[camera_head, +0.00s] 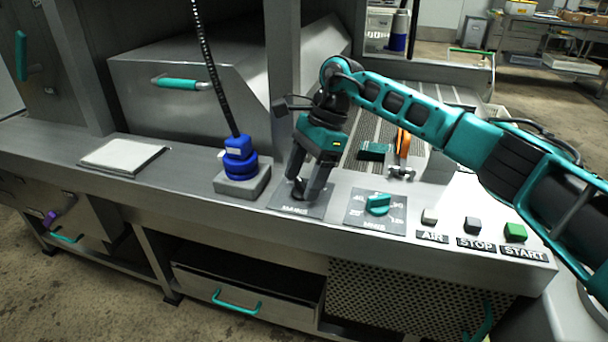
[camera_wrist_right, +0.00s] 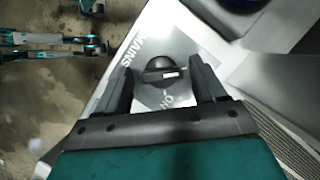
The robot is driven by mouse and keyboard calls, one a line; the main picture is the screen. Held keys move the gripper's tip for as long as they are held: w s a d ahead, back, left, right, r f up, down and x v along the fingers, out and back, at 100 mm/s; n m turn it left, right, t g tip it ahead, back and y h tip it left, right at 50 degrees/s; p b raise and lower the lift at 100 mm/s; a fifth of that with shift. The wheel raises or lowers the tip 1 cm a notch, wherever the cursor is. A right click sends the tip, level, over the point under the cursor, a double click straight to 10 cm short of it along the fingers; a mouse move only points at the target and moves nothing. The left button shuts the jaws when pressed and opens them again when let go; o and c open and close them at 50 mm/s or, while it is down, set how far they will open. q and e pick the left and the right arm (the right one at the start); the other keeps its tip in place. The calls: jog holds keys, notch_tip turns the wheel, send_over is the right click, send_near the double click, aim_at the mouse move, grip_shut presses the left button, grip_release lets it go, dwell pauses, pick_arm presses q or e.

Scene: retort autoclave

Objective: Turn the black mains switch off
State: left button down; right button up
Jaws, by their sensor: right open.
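The black mains switch (camera_wrist_right: 159,72) is a round knob with a raised grip bar on a grey plate (camera_wrist_right: 190,50) marked MAINS. In the right wrist view, ON is readable below the knob. In the head view the plate (camera_head: 287,210) sits on the console, and the knob (camera_head: 299,187) is partly hidden by my gripper. My right gripper (camera_head: 306,192) points down over it; in the right wrist view its two fingers (camera_wrist_right: 160,88) stand apart on either side of the knob, with gaps visible. My left gripper is not in view.
A blue plug (camera_head: 239,157) with a black cable stands close on the left. A white plate (camera_head: 121,156) lies farther left.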

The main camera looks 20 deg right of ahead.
jog(key=p+v, duration=0.2)
jog(key=v, duration=1.1)
jog(key=shift+s, duration=0.1)
